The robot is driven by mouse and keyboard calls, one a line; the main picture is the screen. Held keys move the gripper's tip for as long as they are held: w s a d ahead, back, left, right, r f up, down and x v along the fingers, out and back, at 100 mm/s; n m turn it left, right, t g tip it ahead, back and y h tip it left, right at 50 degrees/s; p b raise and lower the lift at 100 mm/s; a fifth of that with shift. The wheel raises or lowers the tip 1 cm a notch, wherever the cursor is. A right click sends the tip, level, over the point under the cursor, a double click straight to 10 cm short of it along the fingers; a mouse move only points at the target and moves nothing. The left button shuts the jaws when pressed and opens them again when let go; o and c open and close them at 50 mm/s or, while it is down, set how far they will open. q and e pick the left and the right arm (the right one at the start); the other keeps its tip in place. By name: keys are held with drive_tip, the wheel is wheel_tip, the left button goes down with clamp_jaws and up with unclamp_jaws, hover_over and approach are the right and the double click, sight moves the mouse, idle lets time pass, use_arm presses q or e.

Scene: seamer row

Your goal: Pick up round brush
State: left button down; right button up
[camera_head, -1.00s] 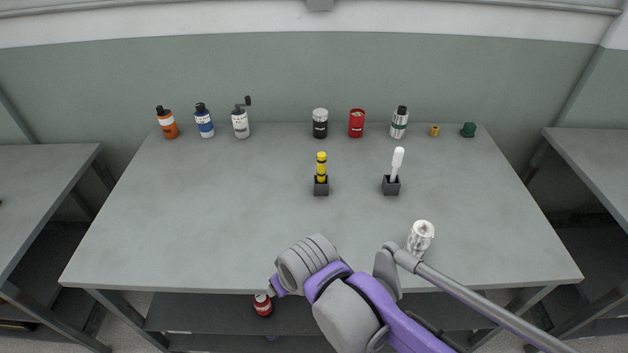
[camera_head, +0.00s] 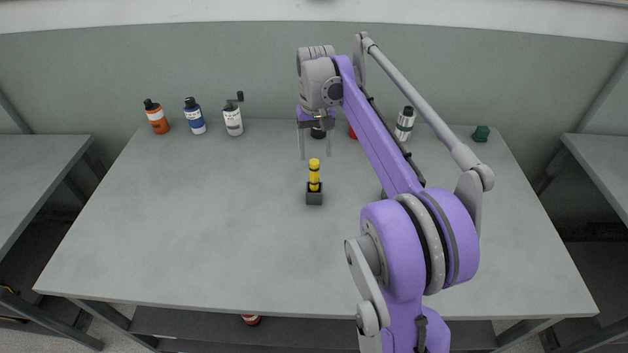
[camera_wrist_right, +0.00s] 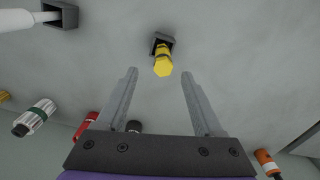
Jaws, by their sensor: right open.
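A yellow, ribbed upright handle (camera_head: 314,174), likely the round brush, stands in a small dark square holder (camera_head: 314,198) at mid-table. In the right wrist view its yellow top (camera_wrist_right: 163,64) shows just beyond and between the fingertips, with the holder (camera_wrist_right: 161,42) behind it. My right gripper (camera_head: 316,154) points down above and slightly behind it. Its two fingers are apart with nothing between them. A second dark holder (camera_wrist_right: 66,14) with a white handle (camera_wrist_right: 24,20) shows in the right wrist view; my arm hides it in the head view. My left gripper is out of view.
Orange (camera_head: 156,117), blue-labelled (camera_head: 194,116) and white crank-topped (camera_head: 233,119) bottles stand at the back left. A white bottle with a green band (camera_head: 404,124) and a green piece (camera_head: 481,133) are at the back right.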

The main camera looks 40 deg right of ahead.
sight(314, 171)
drive_tip(key=f, duration=0.8)
drive_tip(key=shift+a, duration=0.2)
drive_tip(key=shift+r, duration=0.1)
clamp_jaws()
